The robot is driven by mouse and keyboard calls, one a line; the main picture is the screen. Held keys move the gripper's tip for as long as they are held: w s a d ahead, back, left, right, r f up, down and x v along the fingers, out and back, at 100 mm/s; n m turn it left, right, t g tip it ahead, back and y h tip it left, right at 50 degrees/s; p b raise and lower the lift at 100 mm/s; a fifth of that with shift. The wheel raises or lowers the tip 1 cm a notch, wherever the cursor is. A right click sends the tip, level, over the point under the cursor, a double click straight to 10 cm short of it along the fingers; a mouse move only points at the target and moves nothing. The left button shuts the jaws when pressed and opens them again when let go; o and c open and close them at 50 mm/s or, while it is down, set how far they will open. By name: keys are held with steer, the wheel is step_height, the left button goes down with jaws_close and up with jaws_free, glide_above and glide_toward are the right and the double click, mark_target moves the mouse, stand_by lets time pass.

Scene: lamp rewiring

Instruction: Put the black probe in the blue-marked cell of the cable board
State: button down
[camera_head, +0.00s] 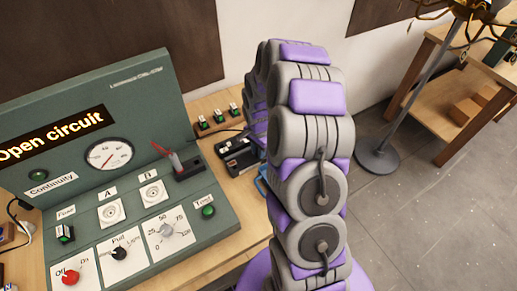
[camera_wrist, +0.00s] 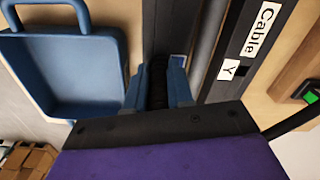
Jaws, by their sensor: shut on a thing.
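In the wrist view my gripper (camera_wrist: 159,88) is shut on a dark ribbed thing, which looks like the black probe (camera_wrist: 157,72); its far end is hard to tell from the dark surface behind it. The cable board (camera_wrist: 233,50), dark with white "Cable" and "Y" labels, lies just right of the fingers. A small blue patch shows by the right finger; I cannot tell whether it is the cell's blue mark or part of the finger. In the head view the cable board (camera_head: 236,155) sits beside my arm, which hides my gripper and the black probe.
A blue tray (camera_wrist: 122,50) lies left of my gripper in the wrist view. In the head view a green test panel (camera_head: 130,85) stands left, with a red probe (camera_head: 175,161) in a black holder. Several small green-topped blocks (camera_head: 218,116) stand behind the board.

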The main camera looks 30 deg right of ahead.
steer(key=shift+f, duration=0.15)
steer(key=c, duration=0.9)
jaws_free()
step_height(320, 180, up, 17)
steer(key=p, duration=0.2)
steer(key=s+a+r+n+b, duration=0.1)
steer(key=s+a+r+n, duration=0.3)
steer(key=s, duration=0.3)
steer(key=s+a+r+n, duration=0.35)
steer(key=s+a, duration=0.25)
steer(key=s, duration=0.2)
steer(key=s+a+n+g, duration=0.1)
steer(key=s+a+n, duration=0.1)
steer(key=s, duration=0.6)
steer(key=s+a+n, duration=0.2)
steer(key=s+n, duration=0.3)
steer(key=s, duration=0.4)
steer(key=shift+f+g+b, duration=0.3)
steer(key=shift+g+b, duration=0.1)
steer(key=shift+b, duration=0.05)
